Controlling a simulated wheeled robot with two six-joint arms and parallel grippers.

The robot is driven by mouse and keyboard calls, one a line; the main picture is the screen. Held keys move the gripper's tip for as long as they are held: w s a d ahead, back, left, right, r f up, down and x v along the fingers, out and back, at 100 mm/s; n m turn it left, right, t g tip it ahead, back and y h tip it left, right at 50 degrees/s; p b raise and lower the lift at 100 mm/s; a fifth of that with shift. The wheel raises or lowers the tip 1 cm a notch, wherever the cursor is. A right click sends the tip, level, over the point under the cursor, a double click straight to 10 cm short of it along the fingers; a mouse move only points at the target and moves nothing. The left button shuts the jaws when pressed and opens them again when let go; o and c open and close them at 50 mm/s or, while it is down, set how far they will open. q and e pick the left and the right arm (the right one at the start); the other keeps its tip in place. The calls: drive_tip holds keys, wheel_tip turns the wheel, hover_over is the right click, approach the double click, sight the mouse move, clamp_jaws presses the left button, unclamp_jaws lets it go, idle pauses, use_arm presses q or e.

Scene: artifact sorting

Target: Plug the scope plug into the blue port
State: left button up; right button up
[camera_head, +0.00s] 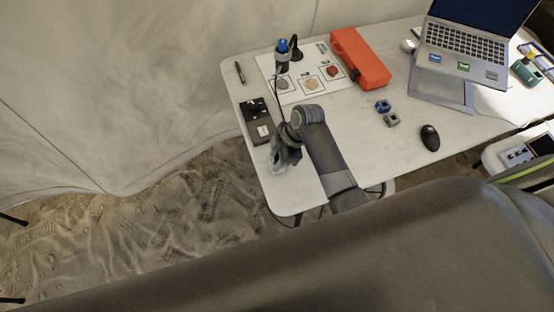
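My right gripper (283,158) is over the near left part of the table, just right of and below a black box with pale labels (256,118). Its fingers are small and dark here, so I cannot tell whether they are open or hold anything. A scope with a blue top (283,48) stands at the back of the table. A thin dark cable runs from it toward my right gripper; the plug at its end is not clearly visible. A small blue block (382,106) lies right of centre; I cannot tell whether it is the blue port. My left gripper is not in view.
A grey block (391,120) and a black mouse (430,138) lie to the right. An orange case (361,60) stands behind, next to a white sheet (296,96) with stones. A laptop (464,48) is at the far right. The table (350,112) is bare between my arm and the blocks.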

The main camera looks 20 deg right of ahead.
drive_tip(key=shift+f, duration=0.15)
clamp_jaws()
